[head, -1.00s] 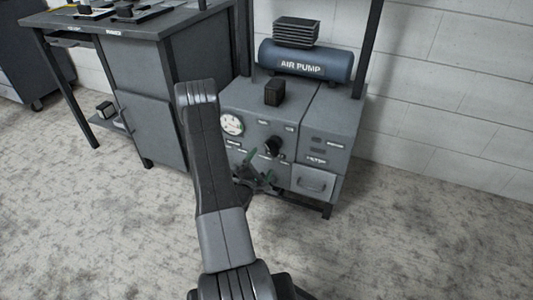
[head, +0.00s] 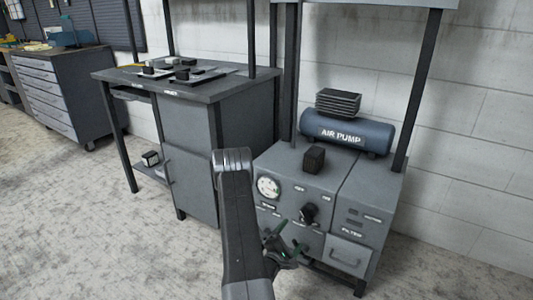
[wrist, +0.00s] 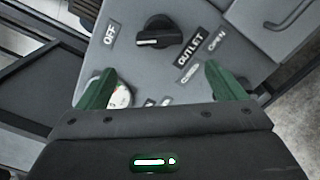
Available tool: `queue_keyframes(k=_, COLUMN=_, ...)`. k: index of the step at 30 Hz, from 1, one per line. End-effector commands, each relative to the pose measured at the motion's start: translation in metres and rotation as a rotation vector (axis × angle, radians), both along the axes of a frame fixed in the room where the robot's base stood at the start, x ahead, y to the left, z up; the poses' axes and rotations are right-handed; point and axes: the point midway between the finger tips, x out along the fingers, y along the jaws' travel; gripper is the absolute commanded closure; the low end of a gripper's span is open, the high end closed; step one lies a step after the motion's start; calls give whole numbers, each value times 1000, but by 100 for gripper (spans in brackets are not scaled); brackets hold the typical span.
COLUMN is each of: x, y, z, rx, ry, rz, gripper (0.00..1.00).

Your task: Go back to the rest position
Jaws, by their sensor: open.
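My gripper (head: 285,248) is in front of the air pump cabinet (head: 334,192), low and just left of its drawer. In the wrist view its two green fingers (wrist: 162,92) stand wide apart with nothing between them. A black outlet knob (wrist: 160,38) shows beyond the fingertips, apart from them, beside the OUTLET label. The same knob shows in the head view (head: 309,213). My arm hides part of the cabinet's left front.
A blue air pump tank (head: 347,132) and a black block (head: 314,160) sit on the cabinet. A grey workbench (head: 186,85) stands to the left, with a drawer chest (head: 68,95) farther left. Open floor (head: 110,235) lies in front.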

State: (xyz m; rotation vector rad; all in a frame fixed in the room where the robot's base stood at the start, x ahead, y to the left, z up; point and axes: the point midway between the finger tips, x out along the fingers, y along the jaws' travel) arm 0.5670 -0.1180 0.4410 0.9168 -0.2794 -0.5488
Motion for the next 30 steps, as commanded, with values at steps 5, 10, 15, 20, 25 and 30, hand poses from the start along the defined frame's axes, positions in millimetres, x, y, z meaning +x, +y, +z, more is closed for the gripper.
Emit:
queue_keyframes(k=5, x=29, y=-22, z=-1, rx=0, ry=-6, rz=-4, gripper=10)
queue_keyframes(k=10, x=58, y=-40, z=-1, rx=1, ry=-5, rz=-3, gripper=10)
queue_keyframes(k=15, x=81, y=-56, z=-1, rx=1, ry=-4, rz=-3, gripper=10)
queue_keyframes(k=20, x=94, y=-64, z=0, rx=0, ry=-2, rz=-1, gripper=10)
queue_keyframes(k=25, x=95, y=-65, z=1, rx=14, ry=-10, rz=-1, gripper=10)
queue_keyframes(k=30, x=95, y=-65, z=1, rx=15, ry=-11, rz=-1, gripper=10)
